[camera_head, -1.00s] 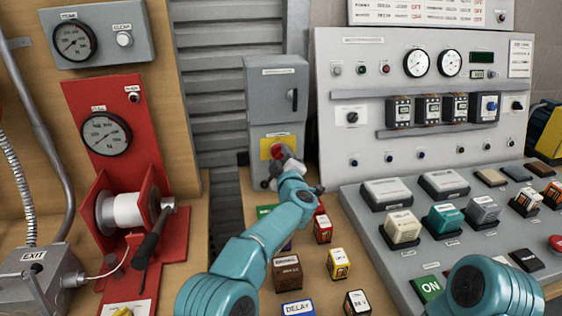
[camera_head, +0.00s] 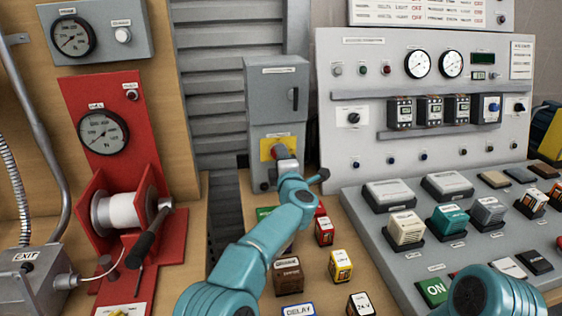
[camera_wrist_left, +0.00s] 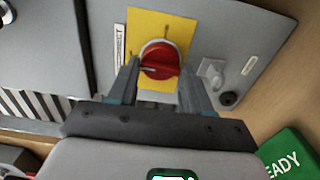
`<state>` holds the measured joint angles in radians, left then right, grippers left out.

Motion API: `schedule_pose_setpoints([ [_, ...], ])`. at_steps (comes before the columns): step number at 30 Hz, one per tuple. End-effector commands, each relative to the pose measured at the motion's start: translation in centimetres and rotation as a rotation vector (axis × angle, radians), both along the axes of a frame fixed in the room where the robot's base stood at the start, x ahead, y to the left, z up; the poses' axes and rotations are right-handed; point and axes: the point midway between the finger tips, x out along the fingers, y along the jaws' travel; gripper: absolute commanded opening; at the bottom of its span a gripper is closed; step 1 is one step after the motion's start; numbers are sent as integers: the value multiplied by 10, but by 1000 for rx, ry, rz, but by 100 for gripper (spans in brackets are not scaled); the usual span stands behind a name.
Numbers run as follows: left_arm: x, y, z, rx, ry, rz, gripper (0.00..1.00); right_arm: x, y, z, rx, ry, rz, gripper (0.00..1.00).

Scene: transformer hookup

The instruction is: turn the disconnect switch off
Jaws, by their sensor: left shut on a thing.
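The disconnect switch is a grey cabinet (camera_head: 277,95) at the centre back in the head view. Its red rotary knob (camera_wrist_left: 160,58) sits on a yellow plate (camera_wrist_left: 178,25) on the lower front. In the head view my left gripper (camera_head: 282,158) is at the knob and mostly hides it. In the left wrist view the left gripper (camera_wrist_left: 160,75) has a finger on each side of the knob and is shut on it. The knob's raised bar with a pale mark lies roughly across the picture. My right gripper is out of the head view; only part of that arm shows.
A red winch stand (camera_head: 124,180) is at the left. A grey button console (camera_head: 385,238) and an upright gauge panel (camera_head: 350,85) are at the right. Several small labelled blocks, including a yellow one (camera_head: 340,266), stand on the wooden table under my left arm.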

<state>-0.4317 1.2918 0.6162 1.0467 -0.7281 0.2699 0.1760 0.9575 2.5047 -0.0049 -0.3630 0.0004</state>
Motion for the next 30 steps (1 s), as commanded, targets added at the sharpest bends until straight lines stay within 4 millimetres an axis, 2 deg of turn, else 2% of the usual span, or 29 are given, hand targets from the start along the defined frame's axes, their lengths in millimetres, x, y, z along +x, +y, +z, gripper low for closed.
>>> schedule_pose_setpoints([
  [14, 0, 1, -1, -15, -1, 4, 19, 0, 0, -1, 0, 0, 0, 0],
  [15, 0, 1, -1, -15, -1, 3, 59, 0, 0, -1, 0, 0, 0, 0],
  [17, 0, 1, -1, -14, -1, 3, 74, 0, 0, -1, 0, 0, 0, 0],
  [26, 0, 0, -1, -13, -2, 1, 74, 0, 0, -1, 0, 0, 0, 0],
  [30, -6, -2, -2, -12, -1, 0, 74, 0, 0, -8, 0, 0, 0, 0],
])
